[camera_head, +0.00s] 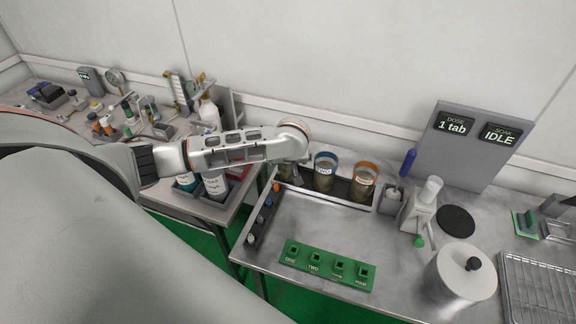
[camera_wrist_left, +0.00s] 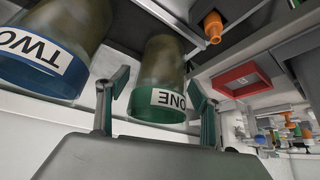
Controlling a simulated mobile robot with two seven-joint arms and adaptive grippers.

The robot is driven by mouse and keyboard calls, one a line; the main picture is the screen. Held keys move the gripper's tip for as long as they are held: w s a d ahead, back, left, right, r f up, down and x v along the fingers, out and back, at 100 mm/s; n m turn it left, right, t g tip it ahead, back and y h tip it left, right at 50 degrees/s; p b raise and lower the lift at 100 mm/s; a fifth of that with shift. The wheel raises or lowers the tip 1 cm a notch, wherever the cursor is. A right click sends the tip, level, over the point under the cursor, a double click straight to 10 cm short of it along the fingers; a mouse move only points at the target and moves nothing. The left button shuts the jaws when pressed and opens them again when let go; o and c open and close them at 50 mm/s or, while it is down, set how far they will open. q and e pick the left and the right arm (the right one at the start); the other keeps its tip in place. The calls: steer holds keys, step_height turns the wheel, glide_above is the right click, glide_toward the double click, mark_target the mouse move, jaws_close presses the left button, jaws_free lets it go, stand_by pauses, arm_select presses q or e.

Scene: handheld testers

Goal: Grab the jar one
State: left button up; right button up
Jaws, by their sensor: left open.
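Jar ONE (camera_wrist_left: 163,72) has a green rim, a white ONE label and a murky brown-green body. In the left wrist view it appears upside down between the two fingers of my open left gripper (camera_wrist_left: 158,88), with gaps showing beside it. In the head view my left arm reaches in from the left, and its gripper (camera_head: 291,172) mostly hides this jar at the left end of the jar row. Jar TWO (camera_head: 324,180), with a blue rim, stands just to the right; it also shows in the left wrist view (camera_wrist_left: 70,35). My right gripper is not in view.
An orange-rimmed jar (camera_head: 362,187) stands right of jar TWO. A green board (camera_head: 327,268) with several labelled sockets lies in front on the metal table. Small coloured-top items line the table's left edge. A white bottle-like device (camera_head: 424,203) and a metal canister (camera_head: 460,280) stand right.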

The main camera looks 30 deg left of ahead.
arm_select(q)
steer(key=c, duration=1.4)
steer(key=shift+o, duration=0.2)
